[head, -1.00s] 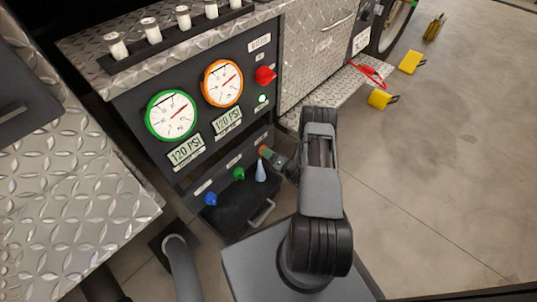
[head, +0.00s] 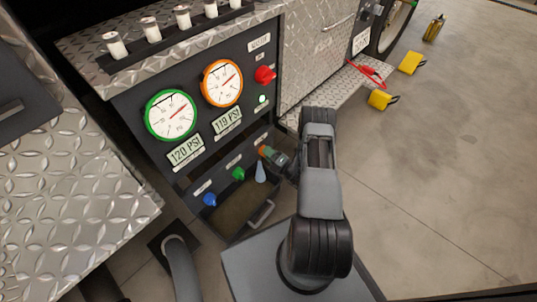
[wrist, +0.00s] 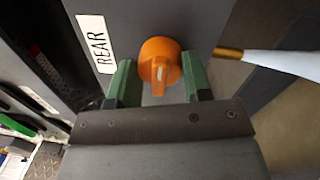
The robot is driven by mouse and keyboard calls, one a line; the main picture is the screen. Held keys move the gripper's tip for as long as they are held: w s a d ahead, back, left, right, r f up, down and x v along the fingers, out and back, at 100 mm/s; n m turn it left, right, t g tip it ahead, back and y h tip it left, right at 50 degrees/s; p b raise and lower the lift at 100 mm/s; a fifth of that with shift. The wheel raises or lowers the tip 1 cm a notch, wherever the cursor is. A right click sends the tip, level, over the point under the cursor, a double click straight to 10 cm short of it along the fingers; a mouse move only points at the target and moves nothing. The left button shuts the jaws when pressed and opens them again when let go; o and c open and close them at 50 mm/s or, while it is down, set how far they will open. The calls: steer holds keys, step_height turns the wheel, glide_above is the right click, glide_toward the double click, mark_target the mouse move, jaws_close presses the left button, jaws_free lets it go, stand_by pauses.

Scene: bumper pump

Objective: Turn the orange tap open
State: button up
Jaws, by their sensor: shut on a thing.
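The orange tap (head: 263,151) is the rightmost of three taps low on the dark panel. In the wrist view the orange tap (wrist: 160,62) shows its round knob and raised grip with a pale mark, beside a label reading REAR. My gripper (head: 271,157) reaches it from the right. In the wrist view the green fingertips of my gripper (wrist: 158,80) are on either side of the tap, shut on it. A pale cone with a narrow brass end (wrist: 228,53) is right of the tap; the pale cone (head: 261,172) hangs below it in the head view.
A green tap (head: 238,174) and a blue tap (head: 210,199) are to the left. Above are a green-rimmed gauge (head: 171,115), an orange-rimmed gauge (head: 221,83) and a red knob (head: 265,75). A tray with a handle (head: 262,213) lies below.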

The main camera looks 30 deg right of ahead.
steer(key=o, duration=0.9)
steer(key=p+v, duration=0.3)
steer(key=v, duration=1)
steer(key=shift+s+d, duration=0.2)
steer(key=shift+s, duration=0.2)
